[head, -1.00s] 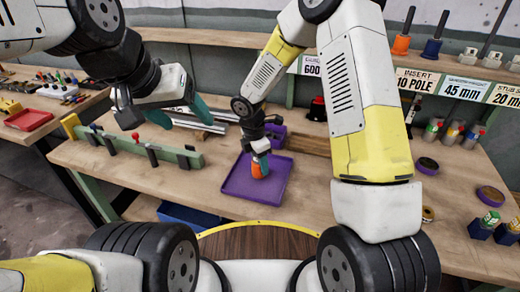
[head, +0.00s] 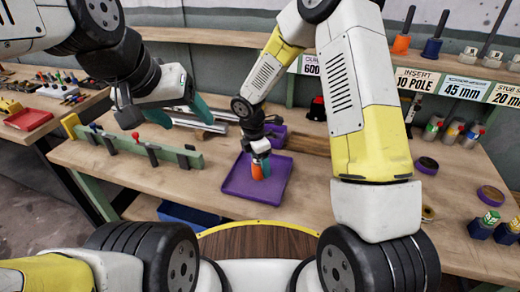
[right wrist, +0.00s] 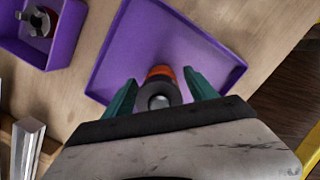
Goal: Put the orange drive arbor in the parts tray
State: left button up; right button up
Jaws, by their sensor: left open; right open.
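The orange drive arbor (head: 257,171) stands in the purple parts tray (head: 240,190) in the head view. In the right wrist view the arbor (right wrist: 160,78) shows its orange part and a grey end towards the camera, over the tray (right wrist: 135,45). My right gripper (head: 261,168) is open, with its teal fingers on either side of the arbor; in the right wrist view the fingers (right wrist: 160,88) stand apart from it. My left gripper (head: 178,115) is open and empty above the green rail at the left. The arbor's lower end is hidden.
A smaller purple tray (head: 275,135) with a metal part sits behind the parts tray. A green rail with pegs (head: 150,150) is at the left. Metal bars (head: 215,115) lie at the back. Cans and rolls stand at the right.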

jog(key=r, duration=0.3)
jog(key=a+r, duration=0.1)
jog(key=r, duration=0.7)
jog(key=shift+s+a+r, duration=0.2)
jog(key=shift+s, duration=0.15)
jog(key=s+d+r+m+t, duration=0.1)
jog(key=s+d+r+m, duration=0.3)
jog(key=d+r+m, duration=0.4)
jog(key=s+d+r+m+t+y, duration=0.2)
jog(key=s+d+r+m, duration=0.1)
jog(key=s+r+m, duration=0.3)
jog(key=s+d+r+m+t+y, duration=0.1)
jog(key=s+d+r+m, duration=0.3)
jog(key=s+m, duration=0.4)
jog(key=shift+s+r+m+t+y, duration=0.4)
jog(key=shift+s+r+t, duration=0.3)
jog(key=shift+s+r, duration=0.15)
